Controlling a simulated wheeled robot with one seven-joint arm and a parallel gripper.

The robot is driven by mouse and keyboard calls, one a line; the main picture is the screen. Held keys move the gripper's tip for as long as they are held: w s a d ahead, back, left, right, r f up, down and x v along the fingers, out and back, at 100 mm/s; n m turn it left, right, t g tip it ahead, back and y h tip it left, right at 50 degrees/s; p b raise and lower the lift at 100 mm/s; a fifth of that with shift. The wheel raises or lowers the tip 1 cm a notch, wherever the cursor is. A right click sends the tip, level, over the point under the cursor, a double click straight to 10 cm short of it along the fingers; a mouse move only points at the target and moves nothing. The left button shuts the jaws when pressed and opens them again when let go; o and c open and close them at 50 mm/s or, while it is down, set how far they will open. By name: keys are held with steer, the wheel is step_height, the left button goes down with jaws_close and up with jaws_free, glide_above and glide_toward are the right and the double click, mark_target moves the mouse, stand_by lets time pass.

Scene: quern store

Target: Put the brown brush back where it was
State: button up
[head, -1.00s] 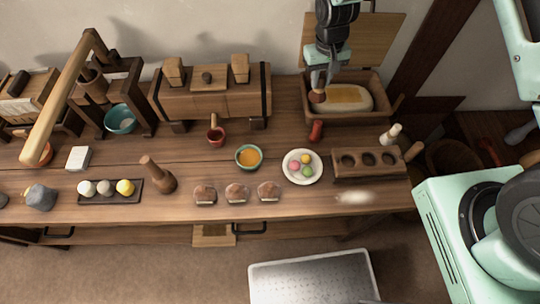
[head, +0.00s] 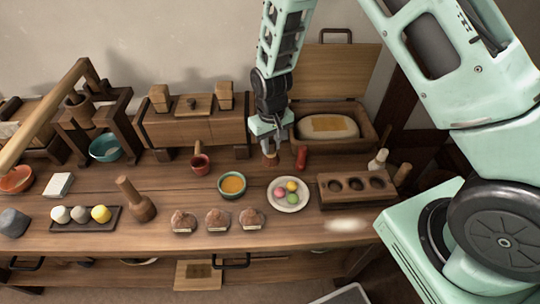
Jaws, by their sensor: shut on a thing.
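My gripper (head: 270,142) is above the back of the wooden table, left of the open wooden box. It is shut on the brown brush (head: 269,158), which hangs below the fingers. Only the brush's reddish-brown lower part shows clearly; the fingers hide the rest. I cannot tell whether its lower end touches the table. A small upright red object (head: 301,158) stands just to its right.
The open box (head: 352,143) holds a pale loaf-like block (head: 328,126). A wooden block with round hollows (head: 331,196) is at right.

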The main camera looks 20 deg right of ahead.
mark_target(271, 154)
steer(key=shift+f, duration=2.25)
steer(key=shift+f, duration=0.2)
steer(key=o, duration=0.9)
steer(key=shift+r, duration=0.15)
